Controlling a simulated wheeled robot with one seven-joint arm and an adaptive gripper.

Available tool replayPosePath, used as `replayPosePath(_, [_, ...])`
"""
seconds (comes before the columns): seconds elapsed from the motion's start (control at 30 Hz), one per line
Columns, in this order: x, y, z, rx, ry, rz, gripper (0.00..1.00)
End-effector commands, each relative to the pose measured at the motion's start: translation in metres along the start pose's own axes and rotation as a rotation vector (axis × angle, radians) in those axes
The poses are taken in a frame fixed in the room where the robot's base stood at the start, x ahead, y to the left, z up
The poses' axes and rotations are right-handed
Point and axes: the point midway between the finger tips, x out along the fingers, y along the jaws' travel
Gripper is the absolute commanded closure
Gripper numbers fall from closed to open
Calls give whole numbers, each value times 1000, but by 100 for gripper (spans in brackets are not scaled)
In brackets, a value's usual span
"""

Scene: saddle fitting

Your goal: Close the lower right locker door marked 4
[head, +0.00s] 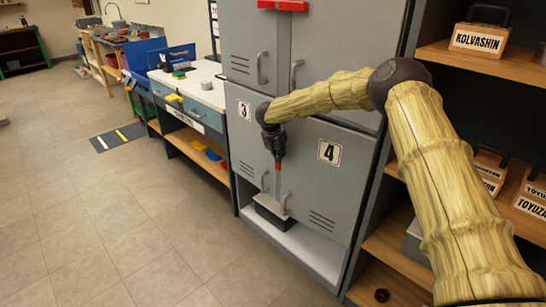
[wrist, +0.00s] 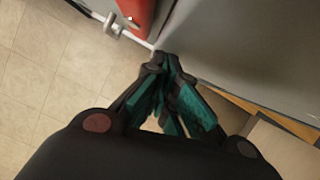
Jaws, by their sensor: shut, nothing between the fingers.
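The lower right locker door marked 4 (head: 318,185) is a grey panel with a black-on-white number plate and vent slots. Its left edge is partly hidden behind my gripper, so I cannot tell whether it is fully shut. A light handle (head: 285,203) shows below the fingers. My gripper (head: 278,163) points down in front of the door's left side, near door 3 (head: 246,135). In the wrist view my gripper (wrist: 163,62) has its dark and teal fingers together and empty. A grey panel (wrist: 240,40) lies right of the fingertips; contact cannot be told.
A dark box with a light top (head: 271,212) sits at the locker's bottom, above a pale base (head: 305,250). Open shelves with labelled boxes (head: 477,39) stand right. A workbench (head: 195,95) stands left. The tiled floor in front is clear. A red surface (wrist: 143,14) shows in the wrist view.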

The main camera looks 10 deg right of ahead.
Motion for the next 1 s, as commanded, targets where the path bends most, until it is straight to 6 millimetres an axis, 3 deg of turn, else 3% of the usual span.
replayPosePath(0.37, [-1,2,-3,-3,0,1,100])
replayPosePath(0.67, [-14,11,-33,-6,0,1,100])
replayPosePath(1.0, [-77,21,-37,-10,-1,6,100])
